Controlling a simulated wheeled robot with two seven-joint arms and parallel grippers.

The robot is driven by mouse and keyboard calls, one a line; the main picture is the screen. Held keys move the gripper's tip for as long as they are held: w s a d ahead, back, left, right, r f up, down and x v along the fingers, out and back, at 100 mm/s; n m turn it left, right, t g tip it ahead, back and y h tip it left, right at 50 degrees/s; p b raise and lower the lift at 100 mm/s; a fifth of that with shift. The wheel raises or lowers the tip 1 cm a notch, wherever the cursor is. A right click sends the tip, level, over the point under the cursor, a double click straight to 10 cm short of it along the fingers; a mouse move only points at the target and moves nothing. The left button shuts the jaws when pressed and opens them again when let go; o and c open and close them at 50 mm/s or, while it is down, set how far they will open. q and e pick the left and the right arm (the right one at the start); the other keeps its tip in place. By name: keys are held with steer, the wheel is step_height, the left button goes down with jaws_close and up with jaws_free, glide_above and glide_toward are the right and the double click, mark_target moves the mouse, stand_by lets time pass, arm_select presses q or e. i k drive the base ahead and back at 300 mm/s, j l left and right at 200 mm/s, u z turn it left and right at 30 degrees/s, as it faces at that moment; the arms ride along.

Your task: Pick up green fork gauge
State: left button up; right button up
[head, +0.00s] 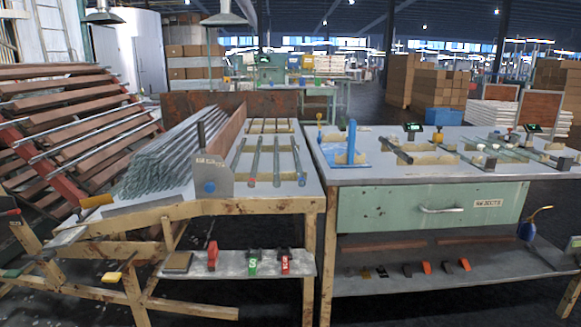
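A small green block with a white mark and a dark top, which looks like the green fork gauge (253,263), stands on the low grey shelf (225,270) under the left table. A similar red piece with a white mark (285,262) stands just right of it. A plain red object (212,256) stands to its left. The details of the fork's prongs are too small to tell. Neither of my grippers shows in the head view.
The left table (225,199) above the shelf carries a pile of glass tubes (165,160) and several rods. A wooden leg (309,260) stands right of the shelf. A brown block (177,262) lies at the shelf's left end. The right bench (370,175) has a green drawer (380,209).

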mark_target(252, 259)
steer(key=i+l, duration=0.1)
steer(key=i, duration=0.45)
steer(key=i+l, duration=0.1)
steer(key=i, duration=0.5)
